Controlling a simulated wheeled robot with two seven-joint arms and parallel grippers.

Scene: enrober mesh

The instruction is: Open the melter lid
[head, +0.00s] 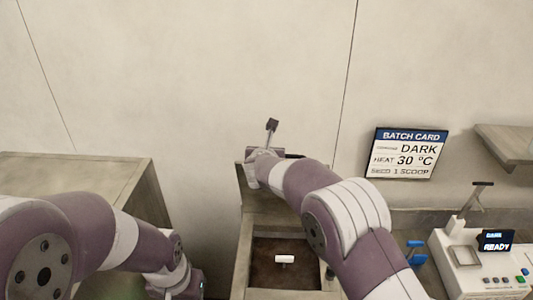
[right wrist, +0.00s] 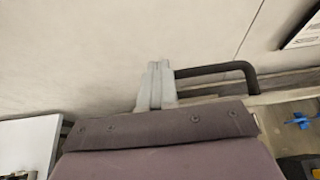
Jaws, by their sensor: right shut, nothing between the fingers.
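The melter (head: 243,262) is a grey box in the lower middle of the head view. Its top is open onto a dark brown inside, with a small white piece there. A grey panel, seemingly its lid (head: 246,200), stands raised at the back, partly hidden by my right arm. A black bar handle (head: 295,156) shows near its top, and also in the right wrist view (right wrist: 215,70). My right gripper (right wrist: 155,85) is shut and empty beside the handle's left end; I cannot tell whether they touch. My left arm is at lower left, its fingers out of sight.
A grey-brown cabinet (head: 75,170) stands at the left. A white machine (head: 470,280) with a lit display and buttons is at the right, with a blue item (head: 415,254) beside it. A batch card (head: 404,153) and a shelf (head: 505,143) are on the wall.

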